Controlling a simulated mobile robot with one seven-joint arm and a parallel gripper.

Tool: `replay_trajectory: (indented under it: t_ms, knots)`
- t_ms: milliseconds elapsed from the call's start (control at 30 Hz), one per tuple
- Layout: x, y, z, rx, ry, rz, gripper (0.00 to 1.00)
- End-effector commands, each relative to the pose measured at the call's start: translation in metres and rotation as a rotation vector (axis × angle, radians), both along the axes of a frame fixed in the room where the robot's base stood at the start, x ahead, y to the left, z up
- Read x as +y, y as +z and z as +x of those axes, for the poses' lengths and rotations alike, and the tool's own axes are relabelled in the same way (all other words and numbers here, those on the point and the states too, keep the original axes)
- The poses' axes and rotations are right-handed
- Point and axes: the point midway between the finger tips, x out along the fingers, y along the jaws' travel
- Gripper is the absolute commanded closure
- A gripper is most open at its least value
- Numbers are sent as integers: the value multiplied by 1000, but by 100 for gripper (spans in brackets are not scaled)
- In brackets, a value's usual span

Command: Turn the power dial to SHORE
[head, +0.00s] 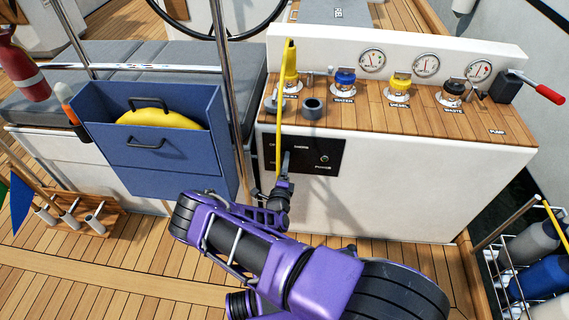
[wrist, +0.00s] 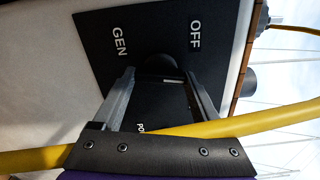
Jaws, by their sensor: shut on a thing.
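The black power panel (head: 334,148) is on the white front face of the console, below its wooden top. My gripper (head: 286,162) is at the panel's left part. In the wrist view my gripper (wrist: 162,80) has its two fingers either side of the dark power dial (wrist: 157,66) and is shut on it. GEN and OFF labels show on the panel (wrist: 170,25) in the wrist view. The dial's pointer is hidden, so I cannot tell its setting. A label on the panel, partly readable, is in shadow between the fingers.
A yellow cable (head: 279,130) hangs from a yellow plug (head: 290,62) past the panel and crosses before my fingers in the wrist view (wrist: 230,122). A blue open bin (head: 190,170) and a steel post (head: 228,80) stand close left. Capped fillers and gauges line the console.

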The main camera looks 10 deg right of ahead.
Motion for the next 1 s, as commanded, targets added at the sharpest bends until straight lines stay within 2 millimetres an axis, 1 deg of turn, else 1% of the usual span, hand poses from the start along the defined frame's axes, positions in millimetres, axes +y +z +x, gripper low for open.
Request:
replay_trajectory:
  t_ms: [200,500,700,1000]
  knots:
    - [1,0,-1,-62,1,194,81]
    - [1,0,0,-135,1,418,81]
    - [1,-1,0,-167,1,513,81]
    - [1,-1,0,-187,1,577,81]
